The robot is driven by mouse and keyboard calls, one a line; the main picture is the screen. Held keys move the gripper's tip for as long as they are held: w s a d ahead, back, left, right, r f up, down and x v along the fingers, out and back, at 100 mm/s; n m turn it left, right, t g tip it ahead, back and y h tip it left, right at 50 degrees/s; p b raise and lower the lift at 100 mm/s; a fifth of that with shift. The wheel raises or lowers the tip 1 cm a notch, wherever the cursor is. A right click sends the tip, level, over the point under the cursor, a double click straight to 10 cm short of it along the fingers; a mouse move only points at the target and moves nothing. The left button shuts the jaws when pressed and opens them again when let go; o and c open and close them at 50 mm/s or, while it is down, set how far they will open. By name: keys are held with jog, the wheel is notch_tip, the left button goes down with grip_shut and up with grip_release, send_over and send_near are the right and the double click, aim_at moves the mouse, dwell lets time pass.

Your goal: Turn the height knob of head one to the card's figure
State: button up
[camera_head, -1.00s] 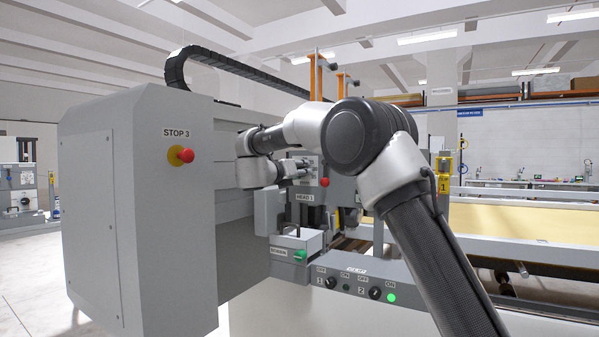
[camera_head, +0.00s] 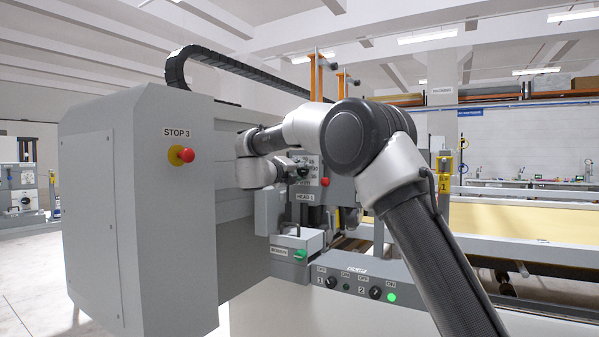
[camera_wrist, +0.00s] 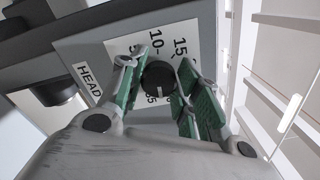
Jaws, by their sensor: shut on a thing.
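The height knob (camera_wrist: 159,79) is a round black knob with a pale pointer line, set on a white dial plate with printed figures in the wrist view. The figures 10 and 15 show beside it; others are partly hidden by my fingers. My gripper (camera_wrist: 160,82) has its green-padded fingers on both sides of the knob and is shut on it. The "HEAD 1" label (camera_head: 305,197) sits below the dial on the grey head in the head view. There the knob (camera_head: 302,172) shows small at my fingertips. I cannot make out a card with a figure.
A red button (camera_head: 324,182) is just right of the dial. The large grey housing with the red STOP 3 button (camera_head: 187,155) stands to the left. Below are a box with a green switch (camera_head: 300,255) and a control panel (camera_head: 355,282) with a lit green lamp.

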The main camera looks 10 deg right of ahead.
jog(key=n, duration=0.5)
jog(key=shift+f+n, duration=0.1)
jog(key=shift+n, duration=0.2)
jog(key=n, duration=0.5)
jog(key=shift+f, duration=0.15)
dwell(0.3)
jog(key=o, duration=1)
jog(key=shift+a, duration=0.1)
jog(key=v, duration=1.2)
